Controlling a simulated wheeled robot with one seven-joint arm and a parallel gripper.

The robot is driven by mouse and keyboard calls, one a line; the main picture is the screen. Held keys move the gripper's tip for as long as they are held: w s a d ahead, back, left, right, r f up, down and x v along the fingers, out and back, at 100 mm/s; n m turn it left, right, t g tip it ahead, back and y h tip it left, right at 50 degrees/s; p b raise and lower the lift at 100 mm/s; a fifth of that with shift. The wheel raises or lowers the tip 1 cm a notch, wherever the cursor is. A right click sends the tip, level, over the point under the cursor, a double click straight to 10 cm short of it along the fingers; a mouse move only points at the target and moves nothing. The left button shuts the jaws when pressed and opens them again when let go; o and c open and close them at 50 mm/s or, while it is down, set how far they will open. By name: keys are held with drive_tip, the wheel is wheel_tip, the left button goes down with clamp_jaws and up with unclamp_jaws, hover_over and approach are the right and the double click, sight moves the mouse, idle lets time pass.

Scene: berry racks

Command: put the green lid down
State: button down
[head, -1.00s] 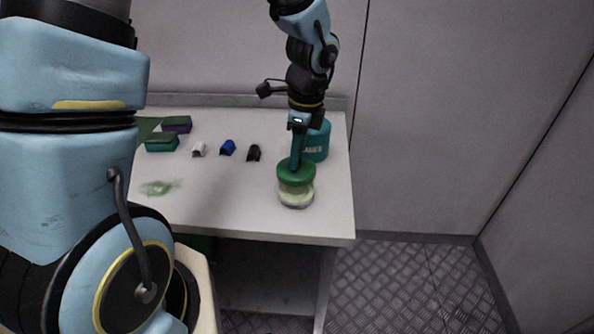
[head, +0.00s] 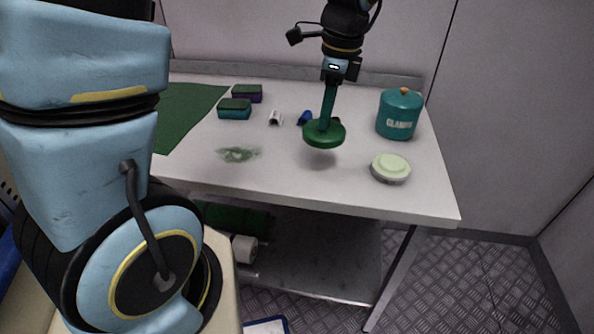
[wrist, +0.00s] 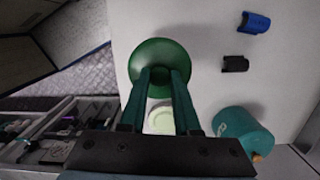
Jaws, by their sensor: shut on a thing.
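The round green lid (head: 324,134) is held above the white table, with its shadow on the tabletop below it. It also shows in the wrist view (wrist: 160,56). My gripper (head: 326,119) is shut on the lid from above; its two long teal fingers reach down to it. A pale green-white round dish (head: 390,169) stands to the right of the lid, nearer the table's front edge and apart from it. In the wrist view the dish (wrist: 160,120) shows between my fingers.
A teal canister (head: 398,116) stands at the back right. Blue (head: 305,118) and white (head: 275,117) clips lie behind the lid; a black one (wrist: 235,64) is mostly hidden in the head view. Two sponges (head: 235,109) and a green mat (head: 188,112) are at left. The front middle is clear.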

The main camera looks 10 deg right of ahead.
drive_tip(key=f, duration=0.5)
drive_tip(key=shift+w+a+f+p, duration=0.1)
drive_tip(key=shift+a+f+p, duration=0.15)
drive_tip(key=shift+p, duration=0.1)
drive_tip(key=shift+f, duration=2.25)
drive_tip(key=shift+f, duration=0.1)
drive_tip(key=c, duration=0.6)
unclamp_jaws()
drive_tip(key=shift+c, duration=0.2)
drive_tip(key=r, duration=0.4)
drive_tip(key=d+r, duration=0.1)
drive_tip(key=r, duration=0.7)
drive_tip(key=shift+s+d+r, duration=0.1)
drive_tip(key=shift+s+d, duration=0.05)
drive_tip(key=shift+s, duration=0.2)
